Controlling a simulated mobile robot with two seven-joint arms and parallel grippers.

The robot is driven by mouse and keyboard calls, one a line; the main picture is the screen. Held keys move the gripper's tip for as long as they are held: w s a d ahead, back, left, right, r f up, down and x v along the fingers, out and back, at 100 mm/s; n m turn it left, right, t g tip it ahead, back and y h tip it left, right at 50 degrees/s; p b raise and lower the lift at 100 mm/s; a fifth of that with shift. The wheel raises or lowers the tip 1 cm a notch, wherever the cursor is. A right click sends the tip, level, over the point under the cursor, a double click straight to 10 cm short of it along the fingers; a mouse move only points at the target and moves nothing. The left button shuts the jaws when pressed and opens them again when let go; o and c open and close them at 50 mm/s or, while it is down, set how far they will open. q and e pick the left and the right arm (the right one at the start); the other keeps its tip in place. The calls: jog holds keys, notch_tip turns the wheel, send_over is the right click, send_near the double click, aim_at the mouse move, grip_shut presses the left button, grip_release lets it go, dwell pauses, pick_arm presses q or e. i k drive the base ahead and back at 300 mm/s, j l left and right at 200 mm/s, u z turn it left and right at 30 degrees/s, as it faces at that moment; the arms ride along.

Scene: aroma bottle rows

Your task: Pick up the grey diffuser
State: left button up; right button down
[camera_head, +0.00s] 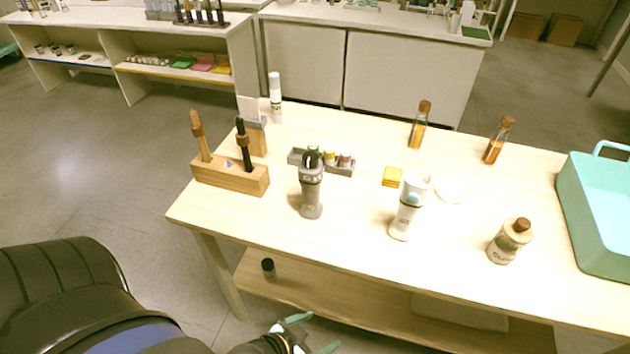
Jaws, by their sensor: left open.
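The grey diffuser (312,188) stands upright on the wooden table (350,240), left of the table's middle, close in front of a small grey holder. It has a dark top and a wider round foot. My left gripper (315,334) is at the bottom edge of the view, below and in front of the table's front edge. Its two green-tipped fingers are spread with nothing between them, well apart from the diffuser. My right gripper is not in view.
A white diffuser (405,215) stands to the right, with a beige bottle (508,242) and a teal tray (600,225) farther right. A wooden holder (228,178) stands left. The grey holder (342,167) carries small vials. A lower shelf (340,300) sits under the tabletop.

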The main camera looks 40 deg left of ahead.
aim_at(311, 207)
jog(key=i+l, duration=0.2)
jog(key=l, duration=0.25)
jog(key=i+l+u, duration=0.1)
jog(key=l+u, duration=0.15)
jog(key=u, duration=0.2)
jog(key=l+u, duration=0.25)
jog(key=u, duration=1.7)
jog(key=i+l, duration=0.05)
